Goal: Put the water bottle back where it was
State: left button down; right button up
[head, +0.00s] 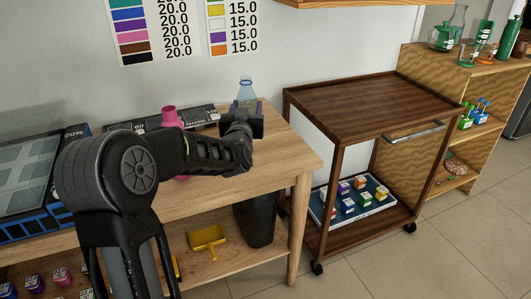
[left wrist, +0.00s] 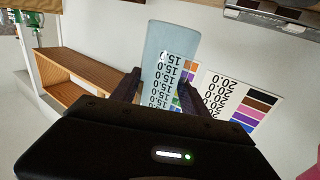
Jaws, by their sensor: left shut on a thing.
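The water bottle (head: 246,90) is clear and pale blue. In the head view its upper part stands out above my left gripper (head: 246,112), upright, over the back right part of the wooden table (head: 280,146). My left gripper is shut on the bottle. In the left wrist view the bottle (left wrist: 170,45) shows between the two dark fingers of the gripper (left wrist: 162,86), with the wall chart seen through it. The bottle's lower part is hidden by the gripper in the head view, so I cannot tell whether it touches the table. My right gripper is not in view.
A pink object (head: 170,116) and a dark labelled board (head: 198,117) are left of the gripper, partly behind my arm. A brown wheeled cart (head: 365,105) with a bare top stands right of the table. A wooden shelf (head: 425,68) holding green bottles is farther right.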

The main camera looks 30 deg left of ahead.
pick_arm(q)
jog(key=shift+s+a, duration=0.1)
jog(key=shift+f, duration=3.15)
jog(key=shift+f+b, duration=0.1)
jog(key=shift+b, duration=0.2)
jog(key=shift+f, duration=1.7)
jog(key=shift+f+b, duration=0.2)
jog(key=shift+b, duration=0.1)
jog(key=c, duration=0.6)
grip_release()
jog(key=shift+o, duration=0.2)
jog(key=shift+r, duration=0.15)
